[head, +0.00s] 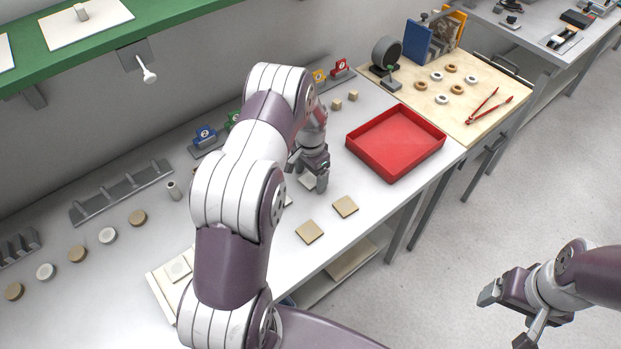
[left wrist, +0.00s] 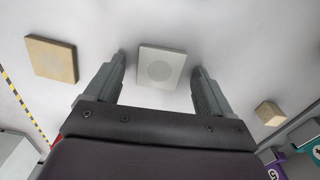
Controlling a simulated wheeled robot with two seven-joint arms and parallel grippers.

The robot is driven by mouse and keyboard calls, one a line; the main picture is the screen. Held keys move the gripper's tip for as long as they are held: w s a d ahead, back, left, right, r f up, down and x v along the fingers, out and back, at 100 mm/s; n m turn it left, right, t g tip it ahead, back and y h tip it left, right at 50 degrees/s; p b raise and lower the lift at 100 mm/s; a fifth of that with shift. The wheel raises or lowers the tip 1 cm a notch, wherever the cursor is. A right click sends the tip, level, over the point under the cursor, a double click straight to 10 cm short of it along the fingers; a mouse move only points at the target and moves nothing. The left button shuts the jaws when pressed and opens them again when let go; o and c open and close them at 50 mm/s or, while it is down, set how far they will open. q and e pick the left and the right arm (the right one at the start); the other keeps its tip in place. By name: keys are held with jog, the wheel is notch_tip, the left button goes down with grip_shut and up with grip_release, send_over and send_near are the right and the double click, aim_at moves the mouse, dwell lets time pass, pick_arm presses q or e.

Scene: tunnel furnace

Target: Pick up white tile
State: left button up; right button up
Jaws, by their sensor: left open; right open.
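The white tile (left wrist: 161,68) is a flat square with a faint round mark, lying on the grey-white table. In the left wrist view it sits between the two fingers of my open left gripper (left wrist: 158,66), with a gap on each side. In the head view the left gripper (head: 307,177) points down over the table, and only part of the white tile shows beneath it. I cannot tell the height of the fingertips above the table. My right gripper (head: 507,318) is open and empty, over the floor at lower right.
Two tan tiles (head: 345,206) (head: 309,231) lie near the table's front edge; one tan tile (left wrist: 52,59) shows left of the fingers in the wrist view. A red tray (head: 396,142) stands to the right. A small tan block (left wrist: 270,113) lies right of the fingers.

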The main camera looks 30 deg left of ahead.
pick_arm(q)
jog(key=c, duration=1.1)
jog(key=shift+r, duration=0.1)
jog(key=shift+c, duration=0.2)
